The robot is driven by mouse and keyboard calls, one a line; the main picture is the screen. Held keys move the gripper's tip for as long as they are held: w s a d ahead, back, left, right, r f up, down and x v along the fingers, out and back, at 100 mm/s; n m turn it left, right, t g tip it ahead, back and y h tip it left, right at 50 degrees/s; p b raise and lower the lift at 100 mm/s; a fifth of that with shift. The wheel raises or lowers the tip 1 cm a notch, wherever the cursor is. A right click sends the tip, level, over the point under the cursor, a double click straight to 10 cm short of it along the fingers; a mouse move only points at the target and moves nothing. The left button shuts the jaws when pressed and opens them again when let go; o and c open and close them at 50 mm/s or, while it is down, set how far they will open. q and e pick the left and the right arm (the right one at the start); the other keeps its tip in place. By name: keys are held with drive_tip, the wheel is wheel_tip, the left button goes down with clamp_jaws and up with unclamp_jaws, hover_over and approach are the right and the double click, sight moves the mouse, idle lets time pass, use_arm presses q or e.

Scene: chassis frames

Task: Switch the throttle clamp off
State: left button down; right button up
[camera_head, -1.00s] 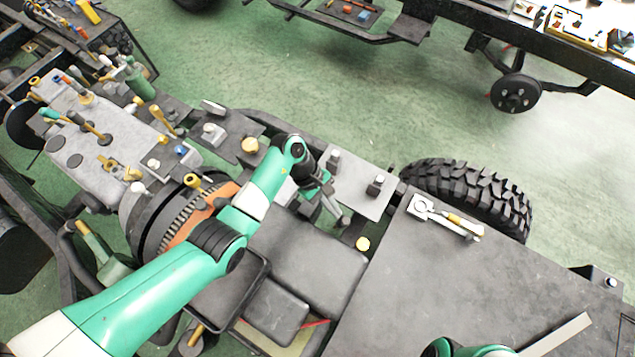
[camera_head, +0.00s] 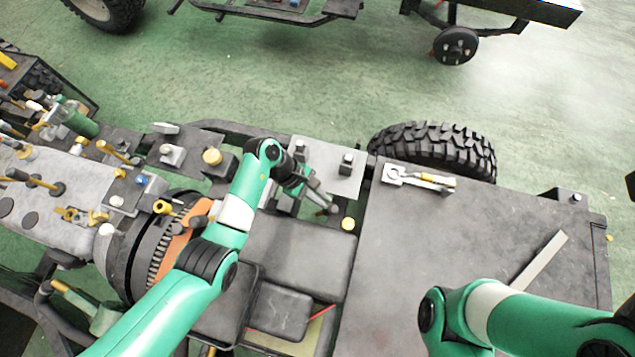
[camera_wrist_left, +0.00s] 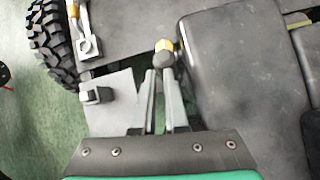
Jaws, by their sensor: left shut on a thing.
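My left gripper (camera_head: 322,200) reaches down past the panel at the middle of the head view. Its two grey fingers are shut on a small dark grey knob (camera_wrist_left: 166,60), which shows at the fingertips in the left wrist view.
A grey plate with a dark block (camera_head: 346,163) lies beside the left gripper. A flat dark deck (camera_head: 440,235) at right carries a clamp-like tool (camera_head: 418,179) and a metal bar (camera_head: 540,260). A tyre (camera_head: 430,150) stands behind; dark seat-like pads (camera_head: 298,250) lie in front.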

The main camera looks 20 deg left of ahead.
use_arm(q)
drive_tip(key=shift+s+d+f, duration=0.2)
drive_tip(key=shift+s+d, duration=0.05)
drive_tip(key=shift+d, duration=0.1)
drive_tip(key=r+p, duration=0.1)
drive_tip(key=d+r+p, duration=0.1)
drive_tip(key=r+p, duration=0.2)
drive_tip(key=shift+w+d+r, duration=0.1)
drive_tip(key=shift+d, duration=0.15)
wheel_tip(320, 180, up, 6)
drive_tip(key=p, duration=0.5)
drive_tip(key=shift+w+a, duration=0.35)
drive_tip(key=shift+w, duration=0.05)
drive_tip(key=shift+r, duration=0.15)
